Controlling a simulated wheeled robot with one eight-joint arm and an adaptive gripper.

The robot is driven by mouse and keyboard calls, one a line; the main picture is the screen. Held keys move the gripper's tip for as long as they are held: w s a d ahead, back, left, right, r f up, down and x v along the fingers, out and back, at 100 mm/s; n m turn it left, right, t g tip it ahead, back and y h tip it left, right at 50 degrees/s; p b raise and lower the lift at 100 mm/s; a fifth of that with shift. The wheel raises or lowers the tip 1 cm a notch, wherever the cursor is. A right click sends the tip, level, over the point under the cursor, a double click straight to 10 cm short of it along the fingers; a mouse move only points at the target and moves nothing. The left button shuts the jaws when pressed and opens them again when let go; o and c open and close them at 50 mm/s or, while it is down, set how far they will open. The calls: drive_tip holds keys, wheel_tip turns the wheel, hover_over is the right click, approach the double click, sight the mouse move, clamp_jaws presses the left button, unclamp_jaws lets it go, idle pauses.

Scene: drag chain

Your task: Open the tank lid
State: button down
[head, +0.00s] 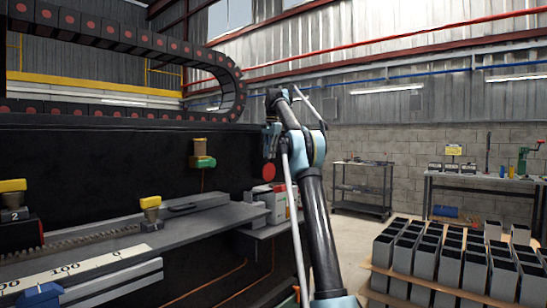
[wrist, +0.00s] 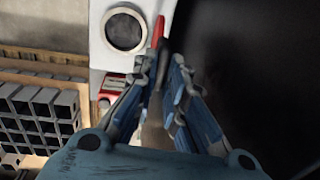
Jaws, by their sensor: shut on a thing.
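In the wrist view, my gripper (wrist: 162,68) has its two blue-grey fingers around a narrow piece with a red end (wrist: 158,30). The piece's lower part is blurred between the fingers, and I cannot tell whether it belongs to the lid. Beyond the fingertips is a white surface with a round, dark, pale-rimmed disc (wrist: 125,28), which may be the tank lid. In the head view, my gripper (head: 269,150) points down beside the black machine side, above a pale box (head: 279,207) with red parts.
The black machine (head: 90,165) fills the left, with a drag chain (head: 130,35) above and a grey rail ledge (head: 200,222) in front. Several grey open boxes (head: 425,255) stand at the lower right. A dark trolley (head: 360,188) stands behind, with open floor before it.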

drive_tip(key=shift+w+a, duration=0.15)
drive_tip(key=shift+a, duration=0.15)
drive_tip(key=c, duration=1.6)
unclamp_jaws()
drive_tip(key=shift+c, duration=0.2)
drive_tip(key=shift+d, duration=0.1)
